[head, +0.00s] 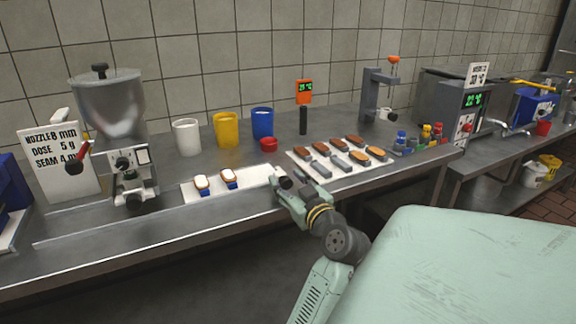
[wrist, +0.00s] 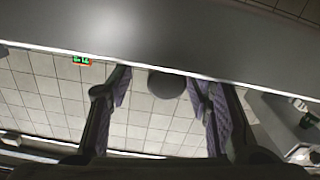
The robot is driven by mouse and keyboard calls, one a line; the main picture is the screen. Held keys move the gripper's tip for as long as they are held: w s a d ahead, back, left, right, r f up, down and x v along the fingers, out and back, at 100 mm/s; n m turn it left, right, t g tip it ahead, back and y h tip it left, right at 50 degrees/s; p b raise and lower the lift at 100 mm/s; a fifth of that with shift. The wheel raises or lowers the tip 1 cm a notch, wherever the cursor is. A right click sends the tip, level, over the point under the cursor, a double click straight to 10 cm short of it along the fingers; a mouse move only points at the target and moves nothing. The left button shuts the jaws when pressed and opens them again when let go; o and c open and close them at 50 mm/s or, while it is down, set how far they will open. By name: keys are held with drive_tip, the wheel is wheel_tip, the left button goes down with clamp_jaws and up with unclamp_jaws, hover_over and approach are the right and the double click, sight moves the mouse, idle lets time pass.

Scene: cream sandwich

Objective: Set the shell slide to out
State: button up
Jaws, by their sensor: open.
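A pale flat plate (head: 248,178), which looks like the shell slide, lies on the bench to the right of the filling machine (head: 130,165). Two cream-coloured shells (head: 228,177) in blue holders stand on it, left of its middle. My gripper (head: 282,182) is at the plate's right end, low over the bench front. In the wrist view my gripper (wrist: 160,82) has its two fingers spread. A dark round knob (wrist: 166,84) shows between them, and I cannot tell whether they touch it. The gripper hides the plate's right end in the head view.
A tray (head: 292,158) of brown and grey pieces lies close right of my gripper. White, yellow and blue cups (head: 262,123) and a small red cup (head: 268,144) stand behind. A sign (head: 62,160) stands at the left. The bench front edge runs below.

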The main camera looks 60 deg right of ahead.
drive_tip(key=shift+s+a, duration=0.1)
drive_tip(key=v, duration=1.1)
drive_tip(key=shift+s+a, duration=0.15)
drive_tip(key=shift+s, duration=0.2)
